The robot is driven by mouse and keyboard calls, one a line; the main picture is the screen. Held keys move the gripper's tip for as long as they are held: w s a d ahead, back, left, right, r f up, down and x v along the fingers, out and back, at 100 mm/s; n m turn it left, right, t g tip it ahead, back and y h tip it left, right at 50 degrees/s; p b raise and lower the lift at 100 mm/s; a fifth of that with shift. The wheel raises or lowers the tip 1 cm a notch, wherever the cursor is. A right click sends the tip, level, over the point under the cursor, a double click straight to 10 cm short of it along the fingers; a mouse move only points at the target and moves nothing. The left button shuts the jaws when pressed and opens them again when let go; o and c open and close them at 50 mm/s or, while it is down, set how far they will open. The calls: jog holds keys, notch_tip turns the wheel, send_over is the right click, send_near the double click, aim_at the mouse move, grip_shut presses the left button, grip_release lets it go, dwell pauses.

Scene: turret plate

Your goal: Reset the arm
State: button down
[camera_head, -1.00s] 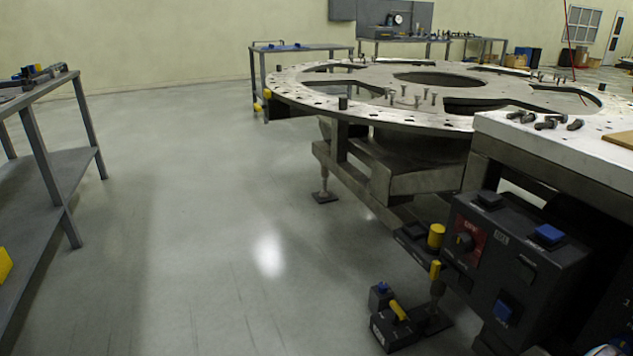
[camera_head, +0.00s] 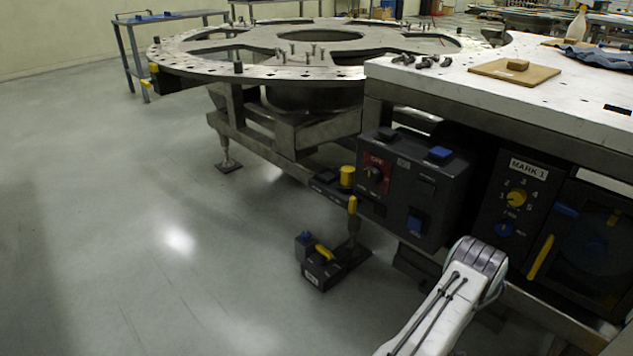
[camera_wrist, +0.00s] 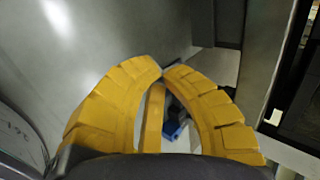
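My gripper (camera_wrist: 161,68) shows in the wrist view as two ridged yellow fingers. Their tips come together, and no object shows pinched at the tips. Through the gap between the fingers I see a yellow bar (camera_wrist: 153,115) and a small blue part (camera_wrist: 173,130); I cannot tell how far behind the fingers they are. In the head view, my white arm with a grey ribbed joint rises at the lower right, in front of the workbench. My gripper is not visible in that view.
A round metal turret plate (camera_head: 270,72) stands at the back. A white-topped workbench (camera_head: 460,75) with dark control panels (camera_head: 408,190) fills the right. A small dark box (camera_head: 318,274) with yellow and blue parts is low beside it. The floor at left is clear.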

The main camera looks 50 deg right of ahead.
jog(key=w+r+n+t+y+p, duration=0.25)
jog(key=w+r+n+p, duration=0.55)
jog(key=w+r, duration=1.05)
jog(key=w+a+r+n+t+y+p, duration=0.1)
jog(key=w+a+r+n+p, duration=0.45)
jog(key=r, duration=0.55)
jog(key=w+a+r+n+t+y+p, duration=0.1)
jog(key=w+a+r+n+p, duration=0.25)
jog(key=w+a+r, duration=0.45)
jog(key=s+a+r+n+y+p, duration=0.2)
jog(key=a+r+n+p, duration=0.5)
jog(key=a+r, duration=1.05)
jog(key=s+a+r+n+y+p, duration=0.2)
jog(key=s+a+r+n+p, duration=0.5)
jog(key=s+a+r+n, duration=0.4)
notch_tip(320, 180, up, 3)
jog(key=shift+s+a+r+g+y, duration=0.1)
jog(key=shift+s+a+g+y, duration=0.2)
jog(key=shift+a, duration=0.85)
